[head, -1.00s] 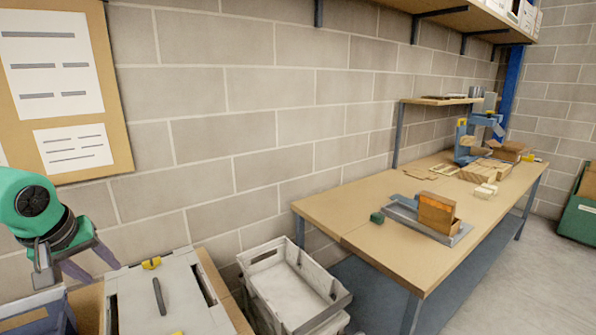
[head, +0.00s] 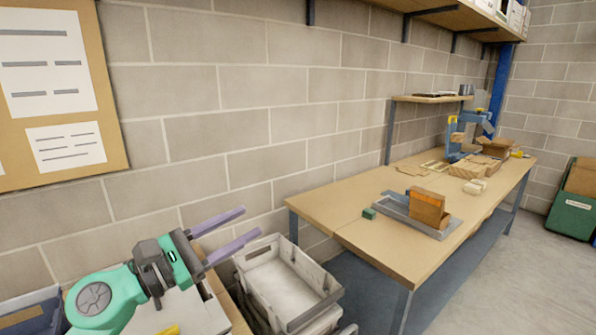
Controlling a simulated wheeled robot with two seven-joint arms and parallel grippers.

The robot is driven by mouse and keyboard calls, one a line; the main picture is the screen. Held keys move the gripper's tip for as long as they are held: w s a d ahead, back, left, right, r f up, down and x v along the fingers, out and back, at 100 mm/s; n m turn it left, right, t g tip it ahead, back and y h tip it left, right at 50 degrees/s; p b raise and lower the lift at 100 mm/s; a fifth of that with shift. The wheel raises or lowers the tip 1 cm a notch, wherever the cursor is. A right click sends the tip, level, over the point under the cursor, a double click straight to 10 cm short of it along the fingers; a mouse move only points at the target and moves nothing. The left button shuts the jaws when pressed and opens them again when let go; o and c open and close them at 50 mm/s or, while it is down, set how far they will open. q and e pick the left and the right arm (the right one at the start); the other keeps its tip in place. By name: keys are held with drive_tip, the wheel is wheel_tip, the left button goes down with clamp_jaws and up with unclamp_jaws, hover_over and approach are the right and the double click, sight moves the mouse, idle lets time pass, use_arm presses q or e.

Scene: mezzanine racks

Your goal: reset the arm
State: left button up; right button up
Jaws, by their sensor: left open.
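My left gripper (head: 241,232) is in the lower left of the head view, on a green and dark grey arm. Its two purple-grey fingers are spread apart and point to the right and slightly up. Nothing is between them. It is in front of the block wall, above the white-topped surface (head: 205,311) and close to the left of the grey crate (head: 243,262) in the picture. The arm covers much of that surface. My right gripper is not in view.
A long wooden workbench (head: 345,195) runs along the wall to the right, with an orange-brown box (head: 427,208) in a grey tray on it. A dark blue bin (head: 30,312) is at the lower left. A shelf (head: 450,14) hangs above.

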use_arm(q)
drive_tip(key=w+a+f+n+t+y, duration=0.25)
drive_tip(key=a+n+t+y, duration=0.65)
drive_tip(key=n, duration=1.4)
drive_tip(key=s+a+f+n+g+y, duration=0.2)
drive_tip(key=a+f+n+g+y, duration=0.2)
drive_tip(key=f+n, duration=0.55)
drive_tip(key=s+a+f+n+g+y, duration=0.3)
drive_tip(key=a+f+n+g+y, duration=0.2)
drive_tip(key=f+n, duration=0.45)
drive_tip(key=s+d+f+n+g+h, duration=0.25)
drive_tip(key=s+f+n+g, duration=0.2)
drive_tip(key=s+f, duration=0.45)
drive_tip(key=s+d+f+n+g+h, duration=0.1)
drive_tip(key=s+d+f+n+g, duration=0.3)
drive_tip(key=s+f, duration=0.45)
drive_tip(key=s+a+f+m+g+b, duration=0.2)
drive_tip(key=f+b, duration=0.5)
drive_tip(key=f, duration=2.4)
drive_tip(key=s+a+f+g+b, duration=0.1)
drive_tip(key=s+a+f+b, duration=0.1)
drive_tip(key=s+f, duration=1.2)
drive_tip(key=shift+s+f+b, duration=0.4)
drive_tip(key=shift+s+b, duration=0.1)
drive_tip(key=shift+s, duration=0.75)
